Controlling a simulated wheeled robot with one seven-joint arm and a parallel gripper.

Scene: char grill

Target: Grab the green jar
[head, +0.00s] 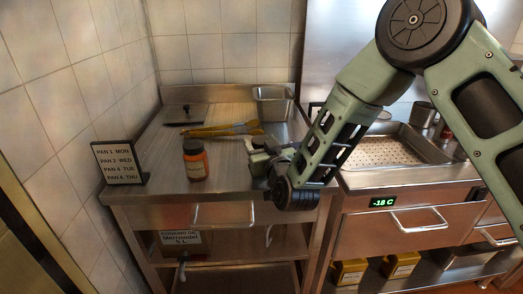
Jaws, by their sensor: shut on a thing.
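My gripper (260,161) is low over the right part of the steel worktop (160,175), near its front edge.
A menu sign (119,163) stands at the worktop's left edge. Tongs with tan handles (222,130) and a steel pan (272,102) lie behind. A perforated tray (385,152) is at the right.

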